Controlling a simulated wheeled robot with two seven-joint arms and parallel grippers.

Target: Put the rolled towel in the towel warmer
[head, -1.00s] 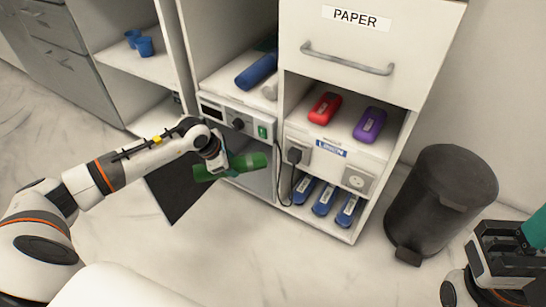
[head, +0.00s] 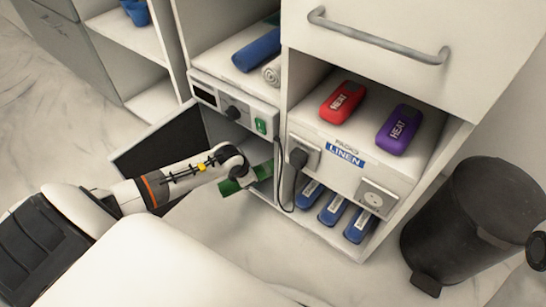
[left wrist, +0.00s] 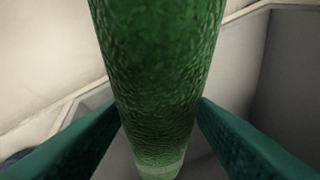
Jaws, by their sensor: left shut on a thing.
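The green rolled towel (head: 234,187) is held in my left gripper (head: 244,176). In the left wrist view the green roll (left wrist: 158,75) fills the middle, between the two teal fingers (left wrist: 158,130). The towel warmer (head: 207,97) is the white unit with a dark display, a knob and a green switch. Its dark door (head: 160,150) is swung open to the left. The towel is at the warmer's opening, below the control panel; how far its far end reaches inside is hidden. My right gripper is not visible.
A blue roll (head: 256,49) and a whitish roll (head: 272,72) lie on the shelf above the warmer. Red (head: 343,101) and purple (head: 399,129) heat packs sit to the right. A cable hangs beside the opening. A black bin (head: 465,220) stands at right.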

